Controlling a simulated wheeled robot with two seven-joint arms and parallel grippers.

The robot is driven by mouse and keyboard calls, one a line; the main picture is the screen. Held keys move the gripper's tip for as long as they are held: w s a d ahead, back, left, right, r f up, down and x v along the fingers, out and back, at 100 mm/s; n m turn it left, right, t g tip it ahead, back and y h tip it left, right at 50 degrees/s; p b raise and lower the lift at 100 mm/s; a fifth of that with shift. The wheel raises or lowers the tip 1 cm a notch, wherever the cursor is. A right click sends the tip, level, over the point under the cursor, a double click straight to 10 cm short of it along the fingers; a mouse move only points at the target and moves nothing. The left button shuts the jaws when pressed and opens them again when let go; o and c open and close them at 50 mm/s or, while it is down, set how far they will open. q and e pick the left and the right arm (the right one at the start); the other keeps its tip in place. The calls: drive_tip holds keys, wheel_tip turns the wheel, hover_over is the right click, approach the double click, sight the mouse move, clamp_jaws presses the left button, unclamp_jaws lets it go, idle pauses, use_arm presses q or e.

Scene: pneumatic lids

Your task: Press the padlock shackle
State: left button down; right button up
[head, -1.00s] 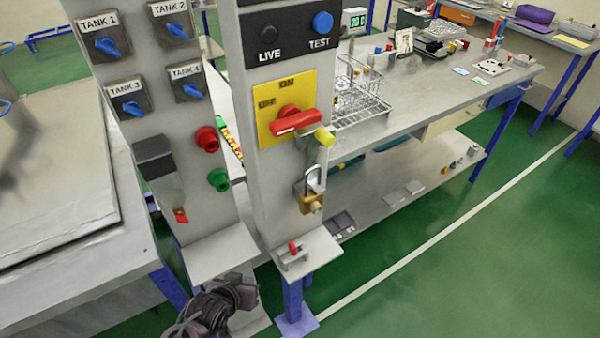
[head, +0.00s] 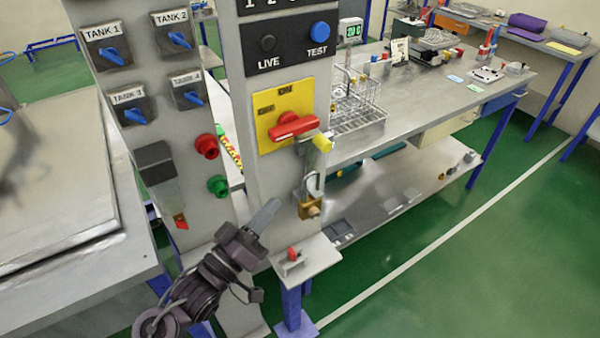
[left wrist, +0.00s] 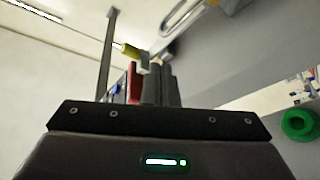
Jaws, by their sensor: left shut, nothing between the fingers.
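The brass padlock (head: 310,208) hangs on the grey post below the red switch handle (head: 294,127). Its steel shackle (head: 313,183) stands up from the body; I cannot tell whether it is locked. My left gripper (head: 268,212) is shut and empty, its fingers pointing up just left of the padlock and apart from it in the picture. In the left wrist view the shut fingers (left wrist: 156,86) show in the middle, with a steel loop (left wrist: 184,16) above them and the red handle (left wrist: 135,82) behind. My right gripper is not in view.
A small shelf (head: 308,258) with a red-topped part (head: 292,254) juts out below the padlock. A panel (head: 160,100) with tank knobs and red and green buttons stands to the left. A workbench (head: 430,95) with a wire rack (head: 358,112) stands behind, to the right.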

use_arm(q)
drive_tip(key=p+x, duration=0.3)
drive_tip(key=x, duration=0.7)
drive_tip(key=shift+p, duration=0.4)
